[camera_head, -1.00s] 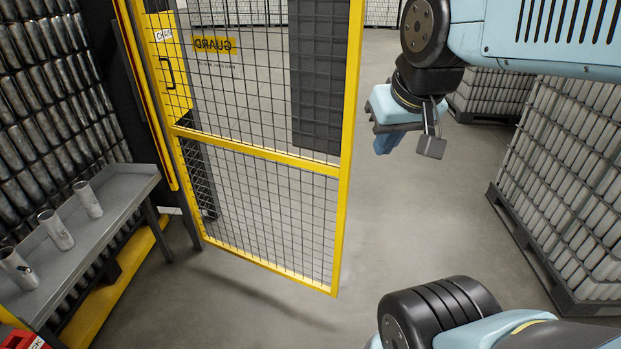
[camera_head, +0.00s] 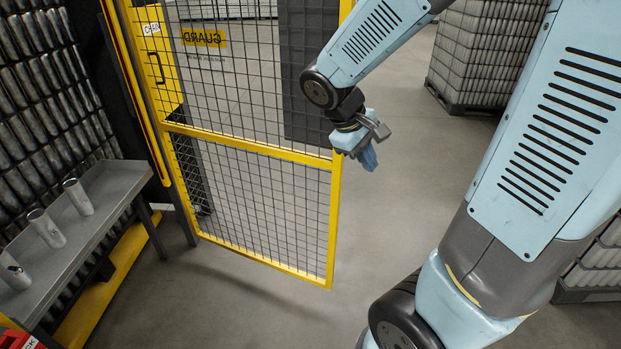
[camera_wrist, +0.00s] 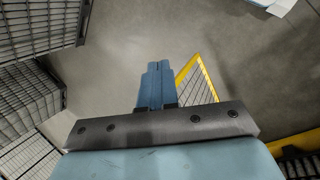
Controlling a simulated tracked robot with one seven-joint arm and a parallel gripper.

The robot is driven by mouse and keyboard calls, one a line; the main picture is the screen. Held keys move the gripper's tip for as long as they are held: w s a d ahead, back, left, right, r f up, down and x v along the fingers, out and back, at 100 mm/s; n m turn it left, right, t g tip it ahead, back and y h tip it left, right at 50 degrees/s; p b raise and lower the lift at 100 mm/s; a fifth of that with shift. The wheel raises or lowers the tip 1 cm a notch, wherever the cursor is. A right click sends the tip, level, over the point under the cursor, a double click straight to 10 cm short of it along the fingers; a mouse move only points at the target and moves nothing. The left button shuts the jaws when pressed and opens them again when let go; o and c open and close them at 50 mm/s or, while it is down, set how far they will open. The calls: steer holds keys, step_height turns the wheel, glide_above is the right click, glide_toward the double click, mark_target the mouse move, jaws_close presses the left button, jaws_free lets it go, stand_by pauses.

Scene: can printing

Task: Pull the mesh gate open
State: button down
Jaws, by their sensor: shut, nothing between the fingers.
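The mesh gate (camera_head: 255,152) has a yellow frame and dark wire mesh. It stands ajar in the head view, its free edge toward the middle of the picture and a GUARD sign on it. My gripper (camera_head: 368,158) is just right of that free edge, a little below the height of the yellow middle bar; I cannot tell whether it touches. In the wrist view my gripper (camera_wrist: 155,68) has its blue fingers together and empty, and a yellow frame corner with mesh (camera_wrist: 192,70) shows just right of them.
A grey bench (camera_head: 88,235) with several cans stands at the left beside a wall of stacked cans. Caged can pallets (camera_head: 480,55) stand at the back right, with another at the right edge. The grey floor between gate and pallets is clear.

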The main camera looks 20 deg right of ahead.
steer(key=w+f+n+h, duration=0.4)
steer(key=w+f, duration=0.2)
steer(key=n+t+h, duration=0.2)
steer(key=n+t, duration=1.2)
steer(key=n, duration=0.5)
glide_toward(314, 172)
steer(key=x, duration=0.7)
